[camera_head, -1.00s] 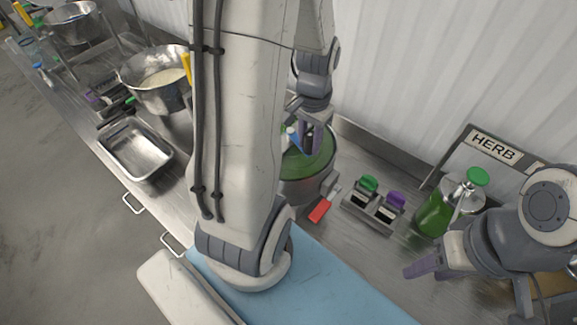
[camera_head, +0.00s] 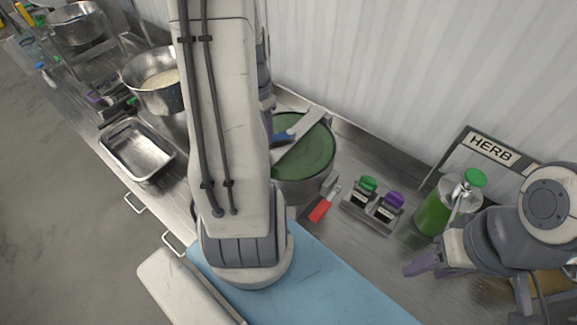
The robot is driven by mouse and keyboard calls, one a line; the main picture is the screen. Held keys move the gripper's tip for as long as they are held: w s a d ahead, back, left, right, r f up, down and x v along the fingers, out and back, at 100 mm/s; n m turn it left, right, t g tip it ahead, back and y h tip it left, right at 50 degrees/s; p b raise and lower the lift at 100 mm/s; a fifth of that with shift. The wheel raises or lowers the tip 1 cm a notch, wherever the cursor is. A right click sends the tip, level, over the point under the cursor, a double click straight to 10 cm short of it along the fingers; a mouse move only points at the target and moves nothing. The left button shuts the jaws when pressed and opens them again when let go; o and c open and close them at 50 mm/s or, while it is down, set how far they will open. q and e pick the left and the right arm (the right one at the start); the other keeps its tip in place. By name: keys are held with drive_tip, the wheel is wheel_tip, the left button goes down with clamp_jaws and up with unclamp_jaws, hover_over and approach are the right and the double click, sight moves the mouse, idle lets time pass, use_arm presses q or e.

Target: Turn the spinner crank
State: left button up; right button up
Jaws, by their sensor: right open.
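The spinner is a round metal pot (camera_head: 300,185) with a green top (camera_head: 312,155), just right of my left arm. A grey bar (camera_head: 300,135) lies across its top. A blue handle piece (camera_head: 284,137), likely the crank, shows at the left part of the top, partly behind my arm. My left gripper (camera_head: 267,104) is mostly hidden behind my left arm; only a bit of purple finger shows near the blue handle. I cannot tell whether it touches the handle. My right gripper (camera_head: 425,264) is open and empty above the counter at the right, away from the spinner.
A red-handled tool (camera_head: 321,209) is at the spinner's front. Green and purple shaker holders (camera_head: 374,207), a green pump bottle (camera_head: 435,211) and a HERB sign (camera_head: 492,149) stand right. A steel tray (camera_head: 137,150) and rice pot (camera_head: 152,80) are left. A blue mat (camera_head: 330,290) lies in front.

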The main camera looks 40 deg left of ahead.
use_arm(q)
drive_tip(key=shift+o, duration=1.3)
wheel_tip(320, 180, up, 7)
drive_tip(key=p, duration=0.5)
drive_tip(key=shift+f+p, duration=0.15)
drive_tip(key=shift+p, duration=0.25)
drive_tip(key=shift+r, duration=1.15)
